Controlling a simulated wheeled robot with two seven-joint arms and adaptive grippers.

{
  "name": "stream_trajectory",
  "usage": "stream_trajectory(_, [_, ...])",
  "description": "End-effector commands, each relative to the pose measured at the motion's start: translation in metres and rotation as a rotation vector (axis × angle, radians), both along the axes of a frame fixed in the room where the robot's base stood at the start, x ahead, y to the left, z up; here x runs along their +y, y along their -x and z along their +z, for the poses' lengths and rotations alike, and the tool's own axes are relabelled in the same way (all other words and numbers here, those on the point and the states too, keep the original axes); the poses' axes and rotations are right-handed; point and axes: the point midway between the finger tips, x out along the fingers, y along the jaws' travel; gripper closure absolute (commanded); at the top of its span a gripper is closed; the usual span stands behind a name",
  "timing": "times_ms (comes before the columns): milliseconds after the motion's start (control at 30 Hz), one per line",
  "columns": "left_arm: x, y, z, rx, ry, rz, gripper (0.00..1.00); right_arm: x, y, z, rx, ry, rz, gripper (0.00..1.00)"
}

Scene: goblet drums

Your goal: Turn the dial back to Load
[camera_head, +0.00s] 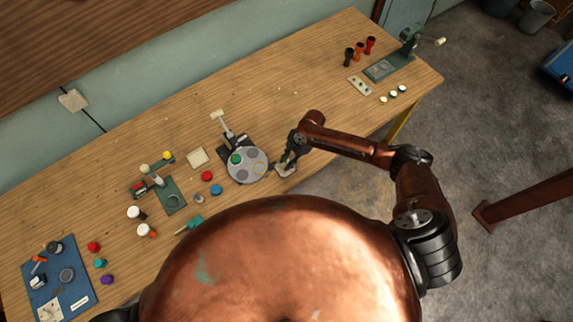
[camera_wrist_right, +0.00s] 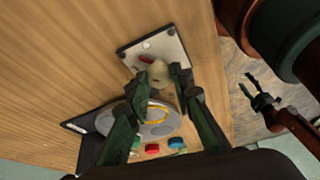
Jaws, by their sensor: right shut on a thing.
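The dial is a cream knob (camera_wrist_right: 161,73) on a small grey plate (camera_wrist_right: 172,46) at the bench's front edge. The plate also shows in the head view (camera_head: 285,170), just right of a round grey turntable (camera_head: 246,166). A red mark (camera_wrist_right: 146,59) and a pale spot (camera_wrist_right: 146,45) show on the plate beside the knob; I cannot read any lettering. My right gripper (camera_wrist_right: 163,78) is shut on the knob from above; in the head view it (camera_head: 287,161) partly hides the plate. My left gripper (camera_wrist_right: 248,88) shows small in the wrist view, its fingers apart and empty, beyond the bench edge.
A green press (camera_head: 386,68) stands at the far right. The bench between is mostly clear.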

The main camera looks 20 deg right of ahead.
Motion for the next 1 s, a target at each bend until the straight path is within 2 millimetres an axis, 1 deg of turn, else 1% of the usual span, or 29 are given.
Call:
stream_trajectory(33, [0.000,0.001,-0.010,0.001,0.000,0.000,0.51,0.000,-0.002,-0.004,-0.002,0.001,0.045,1.00])
stream_trajectory(500, [0.000,0.004,-0.056,0.007,0.000,0.000,0.51,0.002,-0.005,-0.004,-0.002,0.000,0.493,1.00])
stream_trajectory(800, [0.000,0.007,-0.078,0.012,-0.001,0.000,0.51,0.004,-0.005,-0.003,-0.001,0.000,0.749,1.00])
stream_trajectory(1000, [0.000,0.008,-0.087,0.014,-0.001,0.000,0.51,0.004,-0.005,-0.002,0.000,0.000,0.872,1.00])
